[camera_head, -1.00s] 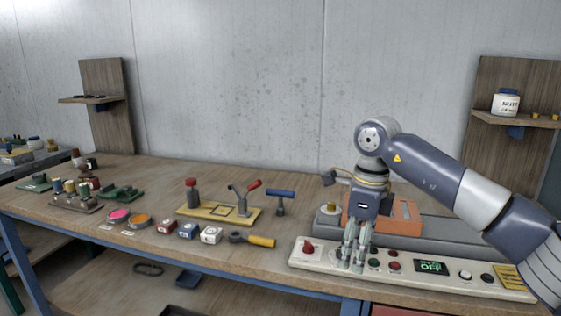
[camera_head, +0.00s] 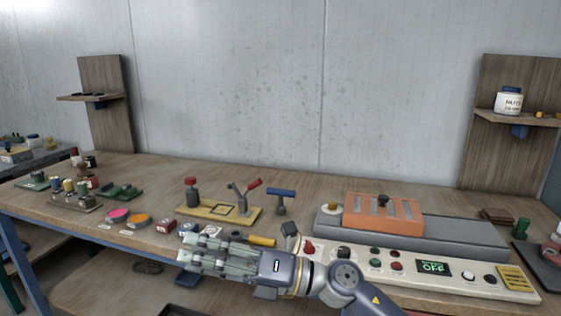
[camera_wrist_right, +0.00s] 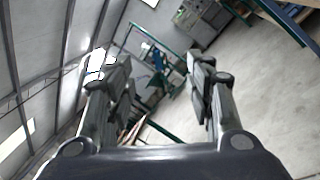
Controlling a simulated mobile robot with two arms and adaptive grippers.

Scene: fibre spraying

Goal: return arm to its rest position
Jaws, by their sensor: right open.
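My right arm comes in from the bottom of the head view, and its gripper (camera_head: 200,257) points left in front of the workbench (camera_head: 300,192). The gripper is open and empty. In the right wrist view the two fingers (camera_wrist_right: 160,85) stand apart with nothing between them, and the hall floor and roof show beyond. The gripper hides part of the bench's front edge and some of the small items there. My left gripper is in neither view.
A white control panel (camera_head: 460,275) with an OFF display, a grey machine with an orange block (camera_head: 385,217), a yellow clamp plate (camera_head: 218,211) and a blue-handled tool (camera_head: 280,196) stand on the bench. Small parts lie at left. Wooden shelves (camera_head: 104,100) stand behind.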

